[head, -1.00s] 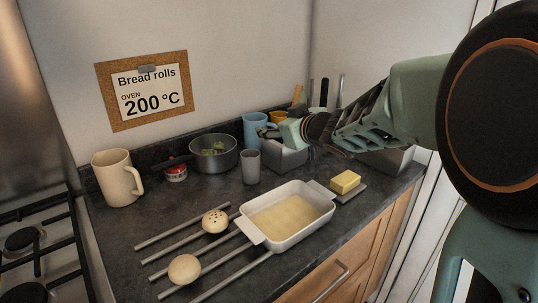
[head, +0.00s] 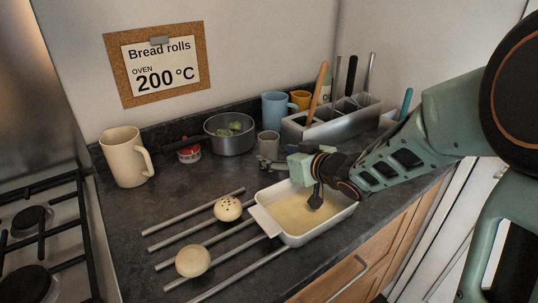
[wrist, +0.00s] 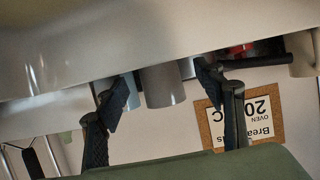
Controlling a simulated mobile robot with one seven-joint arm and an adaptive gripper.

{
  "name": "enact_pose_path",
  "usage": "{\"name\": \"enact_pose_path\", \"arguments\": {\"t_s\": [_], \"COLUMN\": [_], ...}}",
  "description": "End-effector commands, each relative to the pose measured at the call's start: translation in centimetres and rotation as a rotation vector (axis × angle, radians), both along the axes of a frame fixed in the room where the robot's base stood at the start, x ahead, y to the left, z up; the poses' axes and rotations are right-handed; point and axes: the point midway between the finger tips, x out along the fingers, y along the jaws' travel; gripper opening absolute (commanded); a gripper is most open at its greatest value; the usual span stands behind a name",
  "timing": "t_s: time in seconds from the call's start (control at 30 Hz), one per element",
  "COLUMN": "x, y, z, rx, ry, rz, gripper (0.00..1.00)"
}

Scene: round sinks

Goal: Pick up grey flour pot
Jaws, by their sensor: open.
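The grey flour pot (head: 268,145) is a small plain grey cylinder standing on the dark counter, just in front of the saucepan and the blue mug. My gripper (head: 290,180) is open and empty, low over the far end of the white baking dish, near the pot on its front right side. In the wrist view, which is upside down, the pot (wrist: 164,86) shows between my two spread black fingers (wrist: 160,88), apart from them. The pot's lower front is partly hidden by a finger in the head view.
The white baking dish (head: 275,227) of pale dough lies under my gripper. A cream mug (head: 122,158) and rolls on bars are left.

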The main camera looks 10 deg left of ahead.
Motion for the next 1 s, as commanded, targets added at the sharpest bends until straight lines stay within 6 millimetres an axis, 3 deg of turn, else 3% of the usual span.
{"name": "enact_pose_path", "arguments": {"t_s": [0.27, 0.57, 1.0], "x": [2.8, 3.1, 3.1], "y": [2.5, 2.7, 2.7], "z": [-1.6, -1.6, -1.6], "rx": [0.001, 0.0, 0.0], "ry": [-0.001, 0.0, 0.0], "rz": [0.002, 0.0, 0.0], "gripper": [0.62, 0.62, 0.14]}}
